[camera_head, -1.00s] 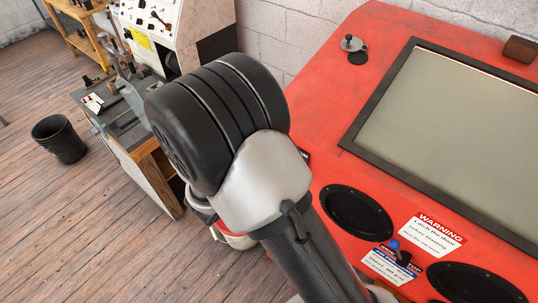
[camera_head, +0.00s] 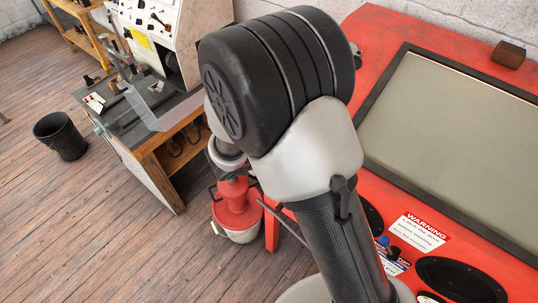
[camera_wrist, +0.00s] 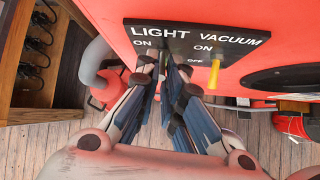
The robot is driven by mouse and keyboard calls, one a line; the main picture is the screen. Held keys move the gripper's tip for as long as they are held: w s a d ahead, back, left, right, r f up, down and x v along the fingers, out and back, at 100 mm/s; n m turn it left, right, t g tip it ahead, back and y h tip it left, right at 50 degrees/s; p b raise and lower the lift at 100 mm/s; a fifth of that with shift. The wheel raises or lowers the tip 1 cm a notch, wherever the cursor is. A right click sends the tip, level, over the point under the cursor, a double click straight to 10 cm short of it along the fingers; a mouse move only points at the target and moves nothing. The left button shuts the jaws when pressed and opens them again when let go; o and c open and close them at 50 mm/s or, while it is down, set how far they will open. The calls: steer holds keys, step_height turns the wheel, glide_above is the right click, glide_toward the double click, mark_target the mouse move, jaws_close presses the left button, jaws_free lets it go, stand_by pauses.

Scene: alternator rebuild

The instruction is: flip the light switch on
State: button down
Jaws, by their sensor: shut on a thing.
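In the wrist view, a black switch plate (camera_wrist: 190,45) is on the front of the red cabinet. It carries a LIGHT label with ON below it on the left, and VACUUM with ON and OFF on the right. My gripper (camera_wrist: 163,72) is at the light switch, its two fingers closed in around a slim toggle (camera_wrist: 162,62) under the LIGHT label. The fingers hide most of this toggle, so I cannot tell its position. The yellow vacuum toggle (camera_wrist: 214,73) stands just right of the right finger. My arm hides the gripper in the head view.
The red cabinet (camera_head: 385,28) has a large window (camera_head: 460,130), dark round ports (camera_head: 460,280) and a warning label (camera_head: 420,232). A red and white vacuum (camera_head: 238,205) stands on the floor beside it. A workbench (camera_head: 165,160) and black bin (camera_head: 60,137) are left.

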steer(key=c, duration=1.7)
jaws_free()
steer(key=v, duration=1.2)
steer(key=shift+s, duration=0.1)
